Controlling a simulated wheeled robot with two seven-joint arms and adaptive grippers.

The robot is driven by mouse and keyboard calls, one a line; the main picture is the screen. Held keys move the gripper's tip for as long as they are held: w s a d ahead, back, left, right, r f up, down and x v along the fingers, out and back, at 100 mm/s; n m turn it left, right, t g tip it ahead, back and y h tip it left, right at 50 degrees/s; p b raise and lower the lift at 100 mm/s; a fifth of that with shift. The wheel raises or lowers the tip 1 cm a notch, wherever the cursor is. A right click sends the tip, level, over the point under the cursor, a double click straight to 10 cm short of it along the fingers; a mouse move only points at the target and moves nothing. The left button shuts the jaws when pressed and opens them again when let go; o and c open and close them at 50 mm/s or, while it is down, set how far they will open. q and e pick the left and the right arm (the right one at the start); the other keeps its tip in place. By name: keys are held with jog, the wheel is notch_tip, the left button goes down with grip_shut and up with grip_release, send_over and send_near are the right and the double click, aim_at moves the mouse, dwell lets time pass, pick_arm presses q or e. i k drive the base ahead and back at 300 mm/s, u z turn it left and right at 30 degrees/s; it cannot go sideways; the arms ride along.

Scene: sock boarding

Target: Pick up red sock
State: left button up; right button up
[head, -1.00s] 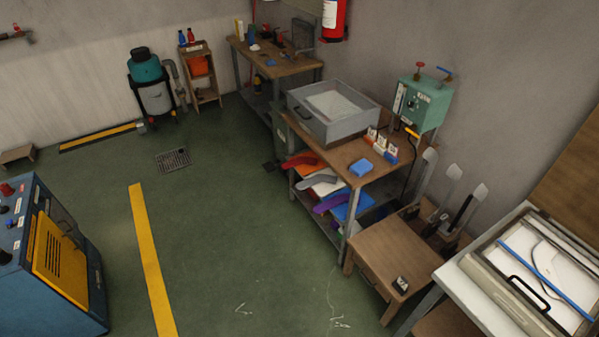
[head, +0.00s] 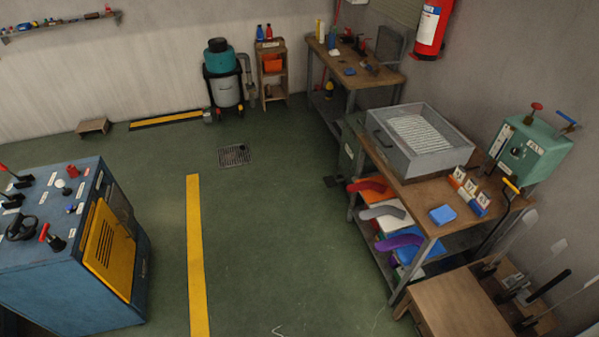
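The red sock (head: 371,184) lies at the left edge of the shelf under the workbench, the farthest of the socks there. It sits by an orange item and hangs slightly out over the shelf's edge. A grey sock (head: 383,211) and a purple sock (head: 399,241) lie nearer on the same side. Neither of my grippers shows in the head view.
A blue machine (head: 60,262) stands at left. A wooden table (head: 455,306) stands at the near right. The green floor (head: 275,225) between is clear.

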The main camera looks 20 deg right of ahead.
aim_at(362, 185)
jog(key=u, duration=0.4)
jog(key=i, duration=2.4)
jog(key=z, duration=1.5)
jog(key=i, duration=0.55)
jog(key=z, duration=0.5)
